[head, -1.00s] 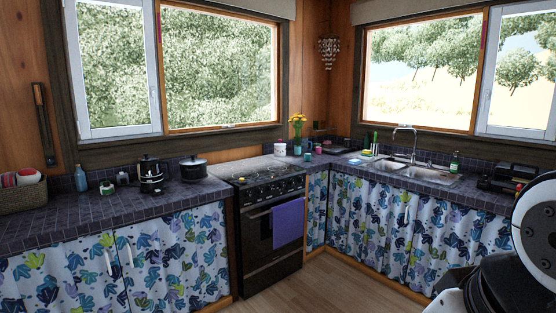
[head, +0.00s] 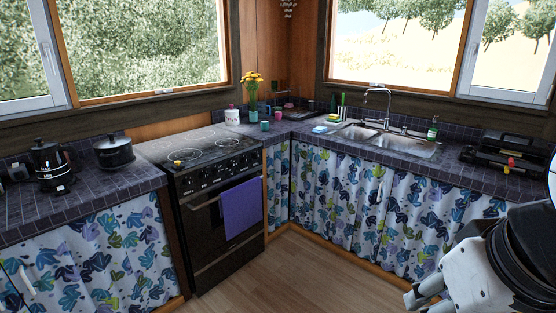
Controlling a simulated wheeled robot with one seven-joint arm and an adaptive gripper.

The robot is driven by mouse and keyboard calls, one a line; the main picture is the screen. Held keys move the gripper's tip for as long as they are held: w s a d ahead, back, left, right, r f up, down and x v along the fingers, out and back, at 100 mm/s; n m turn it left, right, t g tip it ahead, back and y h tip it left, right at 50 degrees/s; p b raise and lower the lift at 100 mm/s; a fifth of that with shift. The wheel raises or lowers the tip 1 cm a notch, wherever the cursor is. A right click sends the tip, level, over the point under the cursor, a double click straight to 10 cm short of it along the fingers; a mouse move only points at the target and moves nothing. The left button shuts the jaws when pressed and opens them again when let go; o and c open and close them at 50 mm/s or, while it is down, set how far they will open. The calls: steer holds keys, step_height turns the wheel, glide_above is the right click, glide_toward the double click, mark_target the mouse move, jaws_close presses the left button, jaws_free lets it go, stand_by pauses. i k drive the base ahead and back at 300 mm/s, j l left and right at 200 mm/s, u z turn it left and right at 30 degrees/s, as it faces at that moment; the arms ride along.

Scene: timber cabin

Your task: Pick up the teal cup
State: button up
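A small teal cup (head: 265,126) stands on the dark tiled counter in the far corner, just right of the stove. A teal vase with yellow flowers (head: 253,117) stands close behind it. A small pinkish cup (head: 278,115) is to its right. My gripper (head: 415,298) is at the lower right, partly cut off by the frame edge. It is well apart from the cup and low in front of the cabinets. Its finger opening is too unclear to judge.
The black stove (head: 210,185) with a purple towel (head: 241,207) stands left of the corner. A white pot (head: 232,117) is at the stove's back corner. The sink (head: 385,140) is right of the cup. The wooden floor (head: 300,270) ahead is clear.

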mark_target(265, 124)
steer(key=i, duration=2.45)
steer(key=i+l+u, duration=0.25)
steer(key=i, duration=0.45)
steer(key=i+l+u, duration=0.3)
steer(key=i, duration=0.35)
steer(key=i+l+u, duration=0.25)
steer(key=i+l, duration=0.25)
steer(key=i+j, duration=0.05)
steer(key=i, duration=0.05)
